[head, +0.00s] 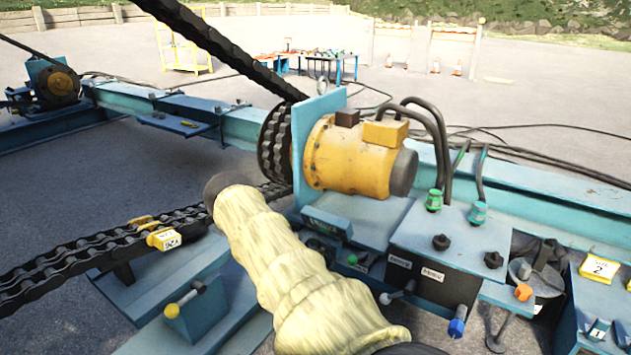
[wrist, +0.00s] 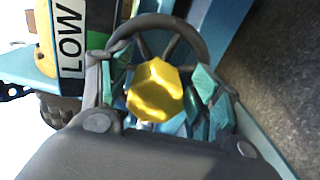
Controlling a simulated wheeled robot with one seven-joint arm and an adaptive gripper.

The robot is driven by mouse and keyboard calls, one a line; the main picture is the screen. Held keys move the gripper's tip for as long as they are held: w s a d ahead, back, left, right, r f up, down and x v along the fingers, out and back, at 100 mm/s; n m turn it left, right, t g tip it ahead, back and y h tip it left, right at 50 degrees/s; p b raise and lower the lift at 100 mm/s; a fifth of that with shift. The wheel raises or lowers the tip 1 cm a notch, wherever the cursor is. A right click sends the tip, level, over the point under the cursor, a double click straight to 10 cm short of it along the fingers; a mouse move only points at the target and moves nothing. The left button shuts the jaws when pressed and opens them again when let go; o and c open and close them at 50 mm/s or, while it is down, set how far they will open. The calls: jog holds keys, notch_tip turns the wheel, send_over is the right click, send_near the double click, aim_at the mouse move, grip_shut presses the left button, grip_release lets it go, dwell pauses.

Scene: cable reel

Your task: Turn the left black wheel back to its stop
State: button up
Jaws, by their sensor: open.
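In the wrist view a black spoked wheel (wrist: 192,38) stands ahead of my gripper (wrist: 161,88). A yellow faceted knob (wrist: 155,90) shows in front of the wheel, between my fingers. The teal finger pads lie apart on either side of the knob; I cannot tell whether they touch it. In the head view my sleeved arm crosses the middle, and I cannot make out my gripper there. Two black knobs, a left one (head: 441,242) and a right one (head: 493,260), sit on the blue control box (head: 455,228). I cannot match the wheel to either knob.
A LOW label (wrist: 71,38) is beside the wheel. A yellow motor (head: 350,158) and a chain (head: 100,250) stand close to my arm. Levers with blue (head: 457,327) and orange (head: 523,292) ends stick out by the control box. Open paving lies at the left.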

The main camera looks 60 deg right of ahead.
jog(key=w+a, duration=0.1)
jog(key=a, duration=1.1)
dwell(0.4)
jog(key=s+a+f+n+t+y, duration=0.1)
jog(key=a+f+t+y, duration=0.3)
jog(key=a, duration=1)
jog(key=a+f+t+y, duration=0.2)
jog(key=a+f+y, duration=0.45)
jog(key=a, duration=0.65)
jog(key=s+a+r+g+y, duration=0.2)
jog(key=s+a+y, duration=0.2)
jog(key=s+a, duration=0.6)
jog(key=s+a+r+g+y, duration=0.2)
jog(key=s+a+y, duration=0.2)
jog(key=s+a, duration=0.6)
notch_tip(320, 180, up, 31)
jog(key=w+a+p, duration=0.1)
jog(key=a+p, duration=0.1)
jog(key=p, duration=2.8)
jog(key=shift+w+f+m+p, duration=0.15)
jog(key=shift+w+m+p, duration=0.05)
jog(key=shift+m+p, duration=0.1)
jog(key=shift+a+h, duration=0.1)
jog(key=shift+h, duration=0.15)
